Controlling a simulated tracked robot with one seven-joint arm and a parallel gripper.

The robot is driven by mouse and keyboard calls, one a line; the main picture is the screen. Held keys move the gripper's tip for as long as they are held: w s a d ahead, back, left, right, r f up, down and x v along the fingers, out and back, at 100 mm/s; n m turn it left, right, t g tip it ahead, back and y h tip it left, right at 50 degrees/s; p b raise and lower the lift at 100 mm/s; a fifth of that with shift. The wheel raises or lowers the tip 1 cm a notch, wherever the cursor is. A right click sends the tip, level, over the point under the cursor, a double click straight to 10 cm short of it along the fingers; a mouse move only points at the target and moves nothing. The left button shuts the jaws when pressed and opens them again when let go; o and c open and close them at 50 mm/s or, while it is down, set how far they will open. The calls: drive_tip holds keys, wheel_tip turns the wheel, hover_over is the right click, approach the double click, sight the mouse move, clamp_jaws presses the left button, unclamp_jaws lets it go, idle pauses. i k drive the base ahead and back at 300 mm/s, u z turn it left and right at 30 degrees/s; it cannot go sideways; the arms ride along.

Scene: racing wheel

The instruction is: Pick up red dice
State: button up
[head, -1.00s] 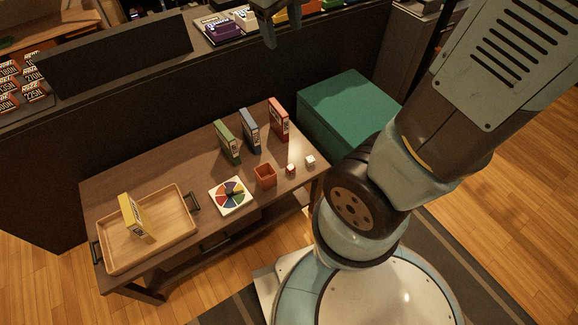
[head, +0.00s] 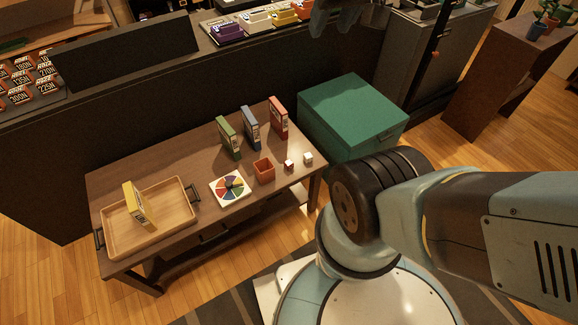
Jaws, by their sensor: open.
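The small red die (head: 289,165) lies on the right part of the brown wooden table (head: 160,168), between an orange square cup (head: 264,171) and a white die (head: 308,158). Its top looks pale in the light. My gripper (head: 322,28) shows dark at the top edge of the head view, partly cut off. It is open, high above and beyond the table, well apart from the red die. Nothing shows in it.
A colour wheel card (head: 232,188) lies left of the cup. Green (head: 229,137), blue (head: 250,129) and red (head: 278,118) boxes stand behind. A wooden tray (head: 177,222) holds a yellow box (head: 135,203). A green chest (head: 352,108) stands beyond the table's right end.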

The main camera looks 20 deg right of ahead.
sight(288, 164)
drive_tip(key=u, duration=0.1)
drive_tip(key=k, duration=0.75)
drive_tip(key=u, duration=1.05)
drive_tip(key=i, duration=0.4)
drive_tip(key=z, duration=0.3)
